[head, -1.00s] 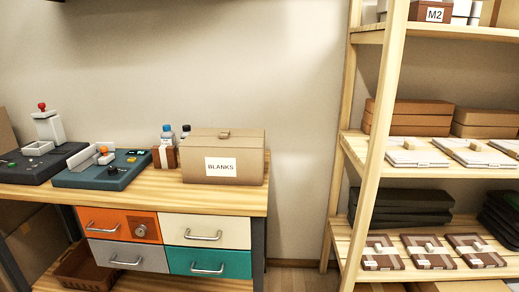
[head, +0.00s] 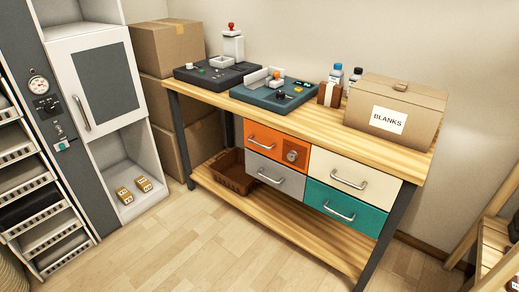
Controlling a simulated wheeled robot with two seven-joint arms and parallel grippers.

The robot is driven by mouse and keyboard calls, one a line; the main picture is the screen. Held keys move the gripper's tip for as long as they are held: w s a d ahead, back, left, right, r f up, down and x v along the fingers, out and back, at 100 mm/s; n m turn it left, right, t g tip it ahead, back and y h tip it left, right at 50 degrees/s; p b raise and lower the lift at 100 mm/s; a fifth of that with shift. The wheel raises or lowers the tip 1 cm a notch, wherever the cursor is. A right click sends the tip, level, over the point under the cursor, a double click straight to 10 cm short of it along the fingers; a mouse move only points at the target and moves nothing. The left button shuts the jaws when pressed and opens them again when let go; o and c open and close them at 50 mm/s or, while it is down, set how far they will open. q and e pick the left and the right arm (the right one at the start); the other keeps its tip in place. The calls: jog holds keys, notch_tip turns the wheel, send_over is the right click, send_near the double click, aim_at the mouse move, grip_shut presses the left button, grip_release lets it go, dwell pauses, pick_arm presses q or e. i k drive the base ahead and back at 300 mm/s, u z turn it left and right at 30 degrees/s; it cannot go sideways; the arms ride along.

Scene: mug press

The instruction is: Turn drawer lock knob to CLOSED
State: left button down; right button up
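The drawer lock knob (head: 291,155) is a small round metal knob on the right part of the orange drawer (head: 263,140), in the upper left of the drawer block under the bench. Its markings are too small to read, so I cannot tell its setting. The orange drawer looks shut, flush with the cream drawer (head: 362,167), the grey drawer (head: 262,177) and the teal drawer (head: 330,212). Neither of my grippers shows in the head view.
The wooden bench (head: 330,127) bears two machines and the BLANKS box (head: 397,108). A brown basket (head: 232,172) sits on its lower shelf. A tall grey cabinet (head: 95,75) stands at left, a wooden rack (head: 492,235) at lower right. The floor (head: 210,240) before the bench is clear.

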aim_at(292, 156)
jog(key=u, duration=1.35)
jog(key=i, duration=2.8)
jog(key=z, duration=3.25)
jog(key=i, duration=0.5)
jog(key=u, duration=0.1)
